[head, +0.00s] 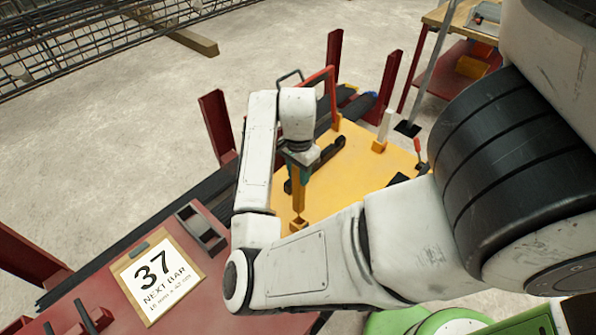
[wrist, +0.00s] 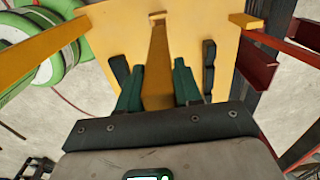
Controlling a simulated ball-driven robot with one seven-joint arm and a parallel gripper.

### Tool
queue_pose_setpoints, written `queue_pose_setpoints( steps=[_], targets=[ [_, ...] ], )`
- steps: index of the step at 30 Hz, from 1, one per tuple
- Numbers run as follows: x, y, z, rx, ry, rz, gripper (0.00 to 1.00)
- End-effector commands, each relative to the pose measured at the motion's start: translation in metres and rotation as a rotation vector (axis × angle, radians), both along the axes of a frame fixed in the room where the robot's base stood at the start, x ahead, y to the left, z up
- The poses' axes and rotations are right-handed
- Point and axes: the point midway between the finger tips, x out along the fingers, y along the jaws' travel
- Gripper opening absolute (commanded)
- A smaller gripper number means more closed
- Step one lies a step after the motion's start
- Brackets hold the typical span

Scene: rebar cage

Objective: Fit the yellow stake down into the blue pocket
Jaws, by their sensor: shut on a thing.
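My gripper (head: 300,165) is shut on the yellow stake (head: 299,192), which hangs nearly upright over the yellow board. In the wrist view the stake (wrist: 157,75) runs between the green finger pads of my gripper (wrist: 157,88). The stake's lower end is at or just above a small orange-yellow block (head: 298,225); I cannot tell whether they touch. I cannot make out a blue pocket clearly.
The yellow board (head: 345,185) carries an upright white stake (head: 386,123) in an orange block and a red-handled tool (head: 418,150). Red posts (head: 217,125) stand around it. A red bench with a "37" card (head: 157,275) lies at front left. Green spools (wrist: 50,50) stand beside the board.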

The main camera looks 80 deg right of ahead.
Motion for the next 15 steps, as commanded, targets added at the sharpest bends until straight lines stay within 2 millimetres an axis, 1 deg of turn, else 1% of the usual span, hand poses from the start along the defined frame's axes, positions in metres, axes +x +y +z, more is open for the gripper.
queue_pose_setpoints(
  steps=[15],
  targets=[
    [0.0, 0.0, -0.043, 0.001, 0.001, 0.0, 0.0]
  ],
)
